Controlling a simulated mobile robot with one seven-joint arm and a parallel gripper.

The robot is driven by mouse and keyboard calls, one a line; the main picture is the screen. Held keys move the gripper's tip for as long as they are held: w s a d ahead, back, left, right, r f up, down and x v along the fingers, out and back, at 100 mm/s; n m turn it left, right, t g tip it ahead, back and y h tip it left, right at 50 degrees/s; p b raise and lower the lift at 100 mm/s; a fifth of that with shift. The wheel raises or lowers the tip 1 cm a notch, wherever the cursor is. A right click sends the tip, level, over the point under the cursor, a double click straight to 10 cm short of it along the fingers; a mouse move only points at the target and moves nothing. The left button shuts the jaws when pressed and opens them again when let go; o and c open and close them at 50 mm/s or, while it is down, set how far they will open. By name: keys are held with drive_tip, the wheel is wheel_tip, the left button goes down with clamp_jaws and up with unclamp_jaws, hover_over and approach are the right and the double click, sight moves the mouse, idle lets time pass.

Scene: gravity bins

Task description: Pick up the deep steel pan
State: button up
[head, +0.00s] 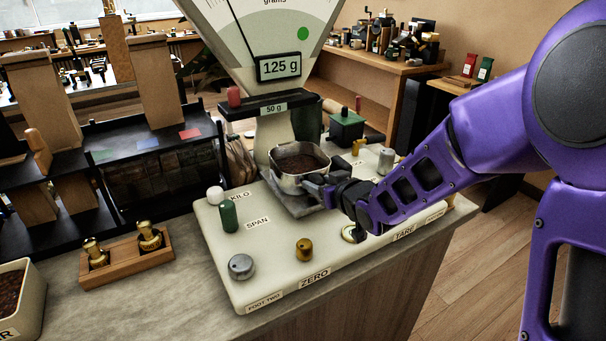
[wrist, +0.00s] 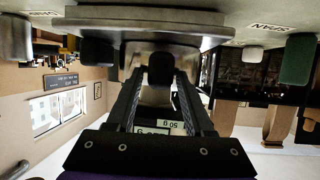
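The deep steel pan (head: 299,168) stands upright on the scale's grey platform in the head view, filled with dark brown grounds. My gripper (head: 331,194) is at its right side, by a dark handle (head: 312,184). In the upside-down wrist view, my two fingers (wrist: 160,78) reach toward the pan's steel side (wrist: 137,52), with the dark handle end (wrist: 160,66) between them. Whether the fingers touch the handle or stand just clear of it cannot be made out. The pan rests on the platform with no visible lift.
The scale's cream base (head: 275,238) carries knobs, including a green one (head: 228,216) and a brass one (head: 304,250). The scale's column and dial (head: 262,30) rise behind the pan. A green box (head: 346,127) stands behind it. A wooden tray (head: 125,258) with brass weights lies left.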

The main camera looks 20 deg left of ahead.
clamp_jaws()
idle(1.1)
